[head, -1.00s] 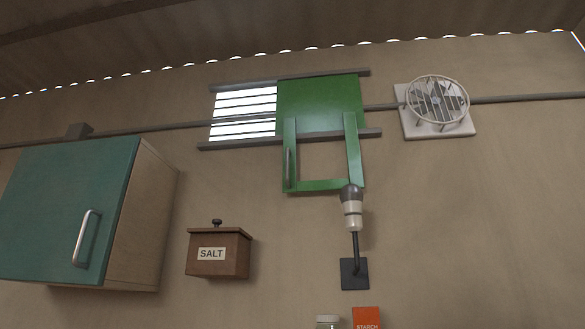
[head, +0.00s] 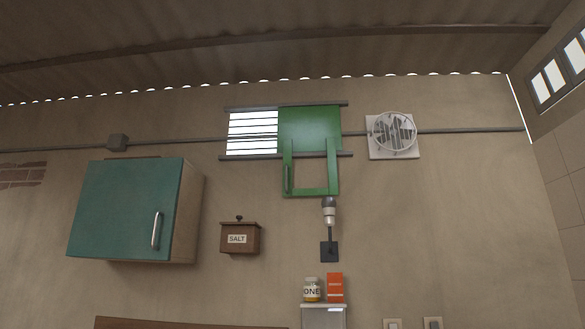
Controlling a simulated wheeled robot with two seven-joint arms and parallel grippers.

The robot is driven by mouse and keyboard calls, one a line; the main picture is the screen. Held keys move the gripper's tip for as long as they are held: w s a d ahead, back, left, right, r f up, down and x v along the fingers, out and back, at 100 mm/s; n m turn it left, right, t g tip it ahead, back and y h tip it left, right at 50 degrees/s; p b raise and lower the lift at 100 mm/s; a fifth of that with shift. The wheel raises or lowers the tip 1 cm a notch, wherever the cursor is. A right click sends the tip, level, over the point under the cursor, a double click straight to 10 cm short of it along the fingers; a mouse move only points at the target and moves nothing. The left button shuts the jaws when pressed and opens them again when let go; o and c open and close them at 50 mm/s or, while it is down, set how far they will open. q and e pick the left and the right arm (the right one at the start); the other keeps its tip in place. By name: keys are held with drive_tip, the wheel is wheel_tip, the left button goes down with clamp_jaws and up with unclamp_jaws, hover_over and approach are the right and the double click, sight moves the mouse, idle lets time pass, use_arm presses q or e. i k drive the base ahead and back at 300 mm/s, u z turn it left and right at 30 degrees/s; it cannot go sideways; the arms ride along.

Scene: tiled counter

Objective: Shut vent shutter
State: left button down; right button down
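The vent shutter (head: 310,126) is a green sliding panel on two dark horizontal rails high on the wall. A green frame with a handle (head: 287,178) hangs below the panel. The shutter sits to the right of the slatted vent opening (head: 252,133), whose bright slats are uncovered. Neither of my grippers shows in the head view.
A teal cabinet (head: 125,210) juts out at the left. A salt box (head: 240,238), a lamp (head: 329,213) and a fan (head: 392,134) are on the wall. A jar (head: 312,290) and an orange box (head: 335,288) stand on a shelf below.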

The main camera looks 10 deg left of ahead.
sight(316, 128)
drive_tip(key=z, duration=0.5)
drive_tip(key=i, duration=0.65)
drive_tip(key=z, duration=0.4)
